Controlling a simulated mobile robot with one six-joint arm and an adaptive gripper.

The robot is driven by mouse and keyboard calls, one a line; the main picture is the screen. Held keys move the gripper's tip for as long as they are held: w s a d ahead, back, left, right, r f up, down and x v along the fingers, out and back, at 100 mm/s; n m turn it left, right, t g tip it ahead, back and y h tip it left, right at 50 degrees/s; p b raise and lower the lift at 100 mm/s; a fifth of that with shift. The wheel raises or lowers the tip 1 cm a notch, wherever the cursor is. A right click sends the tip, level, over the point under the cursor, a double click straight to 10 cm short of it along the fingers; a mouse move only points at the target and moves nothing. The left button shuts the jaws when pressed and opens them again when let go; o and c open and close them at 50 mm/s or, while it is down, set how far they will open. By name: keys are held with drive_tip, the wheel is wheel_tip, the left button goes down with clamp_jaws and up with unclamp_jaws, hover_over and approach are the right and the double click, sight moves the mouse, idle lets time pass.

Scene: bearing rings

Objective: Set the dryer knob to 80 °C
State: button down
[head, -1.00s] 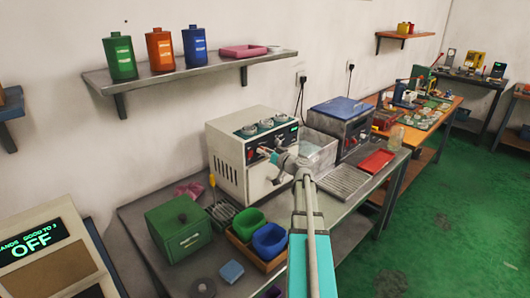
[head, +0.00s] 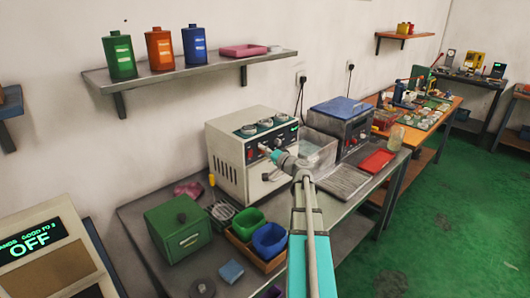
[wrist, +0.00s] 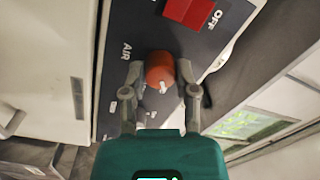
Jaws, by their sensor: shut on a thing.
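The dryer appears to be the cream box machine (head: 228,168) on the grey bench, with a dark panel on its front. In the wrist view its dark panel (wrist: 190,50) carries an orange-red round knob (wrist: 158,68) with a white pointer mark. The words "AIR" and "OFF" are readable near it; no 80 °C mark is readable. My gripper (wrist: 157,84) is shut on the knob, one finger on each side. In the head view my gripper (head: 269,151) is at the dryer's front, and my wrist partly hides the panel.
A red switch (wrist: 190,10) sits close to the knob. A clear box (head: 318,150) and a blue-topped machine (head: 340,122) stand to the right. Green and blue bins (head: 268,240) and a green box (head: 178,228) stand in front and to the left on the bench.

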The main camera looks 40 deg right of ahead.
drive_tip(key=m, duration=0.9)
drive_tip(key=shift+m+h, duration=0.3)
drive_tip(key=shift+h, duration=0.1)
drive_tip(key=shift+c, duration=1.9)
unclamp_jaws()
drive_tip(key=shift+s+f, duration=0.1)
